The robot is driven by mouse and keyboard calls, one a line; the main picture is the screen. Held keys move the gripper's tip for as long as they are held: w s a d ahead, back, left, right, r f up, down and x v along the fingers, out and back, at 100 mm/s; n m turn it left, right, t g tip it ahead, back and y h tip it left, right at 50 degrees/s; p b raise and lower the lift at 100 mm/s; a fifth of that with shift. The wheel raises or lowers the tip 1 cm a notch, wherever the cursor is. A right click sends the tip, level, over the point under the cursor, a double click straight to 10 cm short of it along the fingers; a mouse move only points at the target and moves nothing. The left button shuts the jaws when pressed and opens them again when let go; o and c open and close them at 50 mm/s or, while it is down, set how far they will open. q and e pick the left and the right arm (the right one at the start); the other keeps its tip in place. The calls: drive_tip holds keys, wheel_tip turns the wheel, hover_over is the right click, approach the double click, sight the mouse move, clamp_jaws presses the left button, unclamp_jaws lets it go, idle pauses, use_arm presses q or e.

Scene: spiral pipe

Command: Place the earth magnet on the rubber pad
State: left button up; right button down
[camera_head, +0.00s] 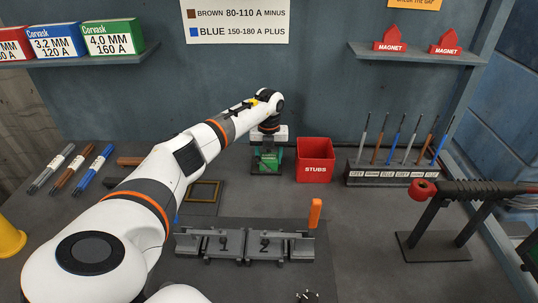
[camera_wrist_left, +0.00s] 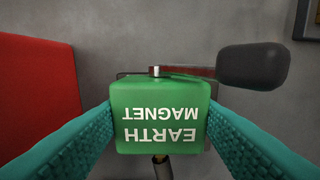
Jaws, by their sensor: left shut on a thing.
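The earth magnet is a green block with white lettering, seen in the left wrist view (camera_wrist_left: 165,112) and partly in the head view (camera_head: 267,165). My left gripper (camera_head: 267,158) points down at the back of the bench, left of the red bin. In the left wrist view its two teal fingers (camera_wrist_left: 160,128) are shut on the sides of the magnet. I cannot tell whether the magnet touches the bench. A dark square with a brass-coloured frame (camera_head: 218,190) lies left and nearer; I cannot tell whether this is the rubber pad. My right gripper is not in view.
The red stubs bin (camera_head: 316,161) stands close right of my left gripper. A rod rack (camera_head: 395,174) is further right. A numbered metal fixture (camera_head: 245,245) and an orange upright piece (camera_head: 315,213) stand in front.

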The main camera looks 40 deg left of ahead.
sight(269, 157)
use_arm(q)
drive_tip(key=o, duration=1.5)
drive_tip(key=shift+r, duration=0.25)
wheel_tip(269, 157, up, 12)
drive_tip(key=shift+f+b, duration=0.1)
drive_tip(key=shift+b, duration=0.95)
